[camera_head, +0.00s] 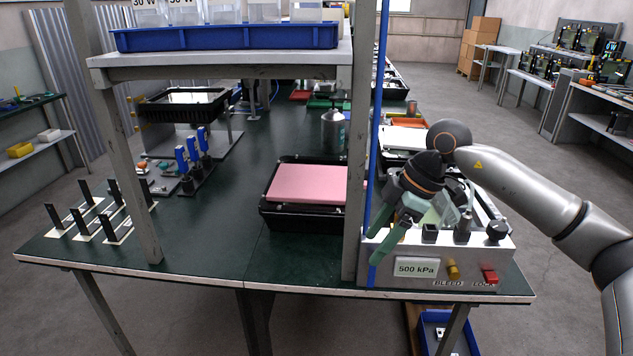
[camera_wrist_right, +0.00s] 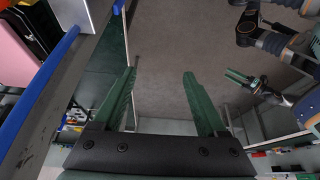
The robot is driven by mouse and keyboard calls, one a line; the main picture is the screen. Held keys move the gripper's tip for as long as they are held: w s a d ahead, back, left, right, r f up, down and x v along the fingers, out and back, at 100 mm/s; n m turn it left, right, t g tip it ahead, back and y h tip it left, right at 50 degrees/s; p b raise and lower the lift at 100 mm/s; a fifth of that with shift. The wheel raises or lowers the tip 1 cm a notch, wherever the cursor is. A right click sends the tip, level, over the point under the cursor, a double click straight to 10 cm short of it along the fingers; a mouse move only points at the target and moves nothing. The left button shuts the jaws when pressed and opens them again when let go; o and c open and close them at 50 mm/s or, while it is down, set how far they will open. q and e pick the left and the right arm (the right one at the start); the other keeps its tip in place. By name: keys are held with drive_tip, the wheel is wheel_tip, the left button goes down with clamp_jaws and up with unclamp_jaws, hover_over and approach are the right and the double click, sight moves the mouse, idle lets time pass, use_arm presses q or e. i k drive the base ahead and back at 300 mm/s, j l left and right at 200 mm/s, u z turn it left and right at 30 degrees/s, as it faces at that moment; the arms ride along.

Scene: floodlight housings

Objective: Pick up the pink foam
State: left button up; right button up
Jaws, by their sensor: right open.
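The pink foam (camera_head: 305,184) is a flat pink slab lying in a black housing (camera_head: 300,218) on the dark green bench top. The shelf post hides its right end. A pink surface, likely the same foam, shows at the left edge of the right wrist view (camera_wrist_right: 14,52). My right gripper (camera_head: 408,236) is to the right of the foam, beyond the post, over the front of the 500 kPa unit. Its green fingers are apart and empty in the right wrist view (camera_wrist_right: 159,73). Another green-fingered gripper (camera_wrist_right: 239,77), apparently my left one, shows there too; its opening is unclear.
The grey shelf post (camera_head: 357,180) and a blue upright stand between the foam and my right gripper. A shelf (camera_head: 220,60) with a blue bin (camera_head: 225,37) overhangs the bench. A spray can (camera_head: 333,131) stands behind the foam.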

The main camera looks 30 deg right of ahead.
sight(298, 183)
drive_tip(key=i+l, duration=1.15)
drive_tip(key=l, duration=0.1)
